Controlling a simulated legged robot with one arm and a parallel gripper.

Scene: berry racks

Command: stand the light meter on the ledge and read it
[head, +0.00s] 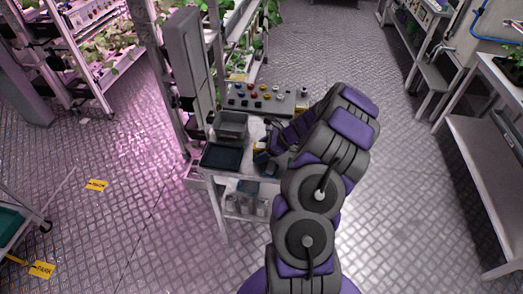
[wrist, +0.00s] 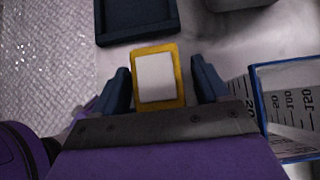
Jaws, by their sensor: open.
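A yellow-framed block with a blank pale face, which looks like the light meter (wrist: 179,76), lies between my gripper's two dark fingers in the wrist view. My gripper (wrist: 160,66) is open, with a gap showing between each finger and the block. In the head view my gripper (head: 264,158) is over the small bench, and only a scrap of yellow shows beside it. No reading can be made out on the pale face. I cannot tell which surface is the ledge.
A dark tray (head: 221,157) and a grey bin (head: 231,125) stand left of my gripper. A panel with coloured buttons (head: 262,101) is behind. A clear blue-rimmed measuring vessel (wrist: 285,100) is close on the right in the wrist view.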

